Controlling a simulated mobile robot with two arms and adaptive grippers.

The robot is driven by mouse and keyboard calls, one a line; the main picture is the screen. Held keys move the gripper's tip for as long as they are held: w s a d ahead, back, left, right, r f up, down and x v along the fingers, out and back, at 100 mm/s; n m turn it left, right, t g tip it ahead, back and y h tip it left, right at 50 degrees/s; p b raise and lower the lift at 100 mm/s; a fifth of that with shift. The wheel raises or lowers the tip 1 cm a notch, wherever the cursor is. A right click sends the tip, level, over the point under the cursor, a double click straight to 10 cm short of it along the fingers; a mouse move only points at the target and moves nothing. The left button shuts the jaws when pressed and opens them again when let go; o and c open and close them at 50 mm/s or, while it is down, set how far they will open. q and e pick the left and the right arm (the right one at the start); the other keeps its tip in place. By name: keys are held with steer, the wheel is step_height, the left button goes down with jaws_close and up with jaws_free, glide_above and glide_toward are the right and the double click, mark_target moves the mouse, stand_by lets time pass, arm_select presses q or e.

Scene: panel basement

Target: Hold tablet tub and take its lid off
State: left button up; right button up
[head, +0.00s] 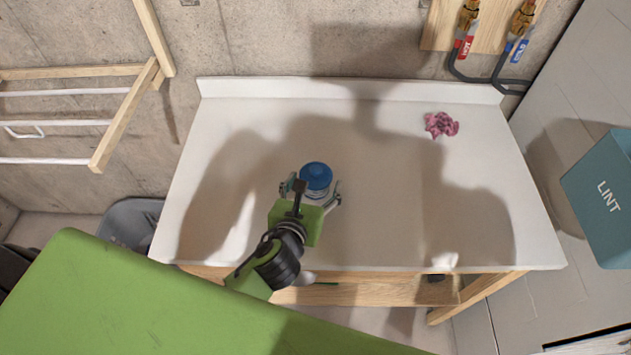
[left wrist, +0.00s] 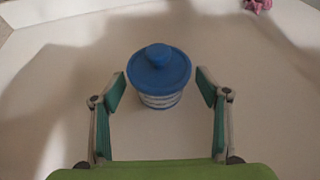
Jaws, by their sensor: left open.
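The tablet tub stands upright on the white worktop, with its blue knobbed lid (head: 316,176) on top. In the left wrist view the blue lid (left wrist: 158,70) sits on the tub's pale, banded body (left wrist: 160,101). My left gripper (head: 311,190) is open at the near side of the tub. In the left wrist view my left gripper's fingers (left wrist: 160,82) stand apart, one to each side of the tub, with gaps between them and it. In the head view the gripper hides part of the tub's body. My right gripper is not in view.
The white worktop (head: 390,215) is mostly clear around the tub. A crumpled pink cloth (head: 440,124) lies at its back right. A teal lint bin (head: 602,195) is at the right, and a wooden drying rack (head: 128,112) is on the left wall.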

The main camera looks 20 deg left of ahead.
mark_target(317, 166)
arm_select(q)
steer(key=x, duration=0.2)
steer(key=shift+w+f, duration=0.15)
steer(key=shift+w, duration=0.15)
steer(key=shift+s, duration=0.1)
steer(key=c, duration=1.2)
steer(key=shift+c, duration=0.2)
step_height(317, 166, up, 10)
steer(key=shift+r+p, duration=0.1)
steer(key=shift+p, duration=0.3)
